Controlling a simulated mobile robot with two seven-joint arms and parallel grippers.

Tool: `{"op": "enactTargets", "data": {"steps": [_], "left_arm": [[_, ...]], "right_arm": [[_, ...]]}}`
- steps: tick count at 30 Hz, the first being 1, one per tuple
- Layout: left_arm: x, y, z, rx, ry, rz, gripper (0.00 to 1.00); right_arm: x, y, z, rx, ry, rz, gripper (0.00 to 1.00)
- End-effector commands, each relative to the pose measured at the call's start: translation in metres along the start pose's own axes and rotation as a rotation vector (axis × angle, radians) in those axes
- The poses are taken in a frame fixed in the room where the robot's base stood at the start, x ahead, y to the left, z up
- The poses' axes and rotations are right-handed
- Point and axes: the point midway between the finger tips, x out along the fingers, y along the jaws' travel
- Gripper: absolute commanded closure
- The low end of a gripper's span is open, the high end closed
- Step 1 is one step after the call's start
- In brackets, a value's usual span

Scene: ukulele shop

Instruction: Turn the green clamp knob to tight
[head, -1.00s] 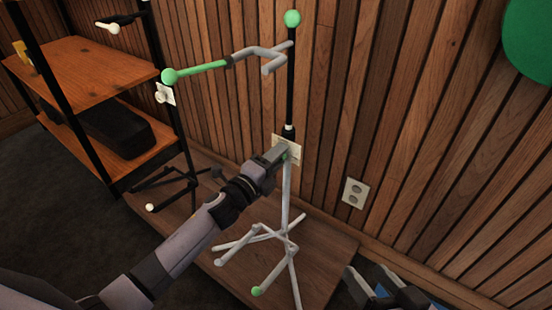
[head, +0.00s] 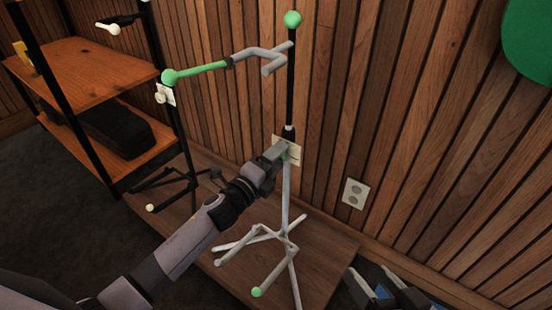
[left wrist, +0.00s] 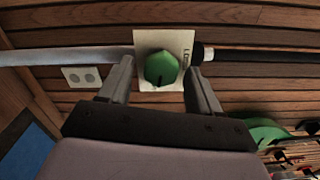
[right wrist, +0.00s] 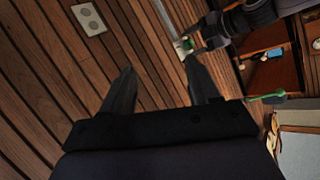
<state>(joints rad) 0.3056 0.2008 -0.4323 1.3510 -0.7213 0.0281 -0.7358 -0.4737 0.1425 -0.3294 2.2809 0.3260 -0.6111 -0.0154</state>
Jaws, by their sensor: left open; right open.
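The green clamp knob (left wrist: 161,69) sits on a white label plate (left wrist: 146,40) on the stand's pole in the left wrist view. A dark pointer mark shows at its lower edge; the plate's lettering is only partly readable. My left gripper (left wrist: 163,75) is open, with one finger on each side of the knob; I cannot tell whether they touch it. In the head view my left gripper (head: 277,156) covers most of the knob on the stand (head: 291,95). My right gripper (right wrist: 162,85) is open and empty, low at the right in the head view (head: 372,283).
A second stand (head: 178,130) with a white knob stands at the left, beside a wooden shelf unit (head: 85,68) holding a dark case. A wall outlet (head: 355,194) is right of the stand. The stands are on a low wooden platform (head: 322,250).

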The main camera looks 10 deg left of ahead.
Motion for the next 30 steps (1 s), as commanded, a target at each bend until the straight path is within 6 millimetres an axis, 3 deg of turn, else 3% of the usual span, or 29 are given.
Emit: {"op": "enactTargets", "data": {"steps": [15, 30], "left_arm": [[-0.062, -0.001, 0.0, 0.002, 0.0, 0.001, 0.37], [-0.069, 0.0, 0.0, 0.002, 0.0, 0.0, 0.37]], "right_arm": [[-0.009, 0.011, -0.002, -0.06, -0.025, 0.067, 0.4], [-0.012, 0.012, 0.001, -0.065, -0.032, 0.073, 0.4]]}}
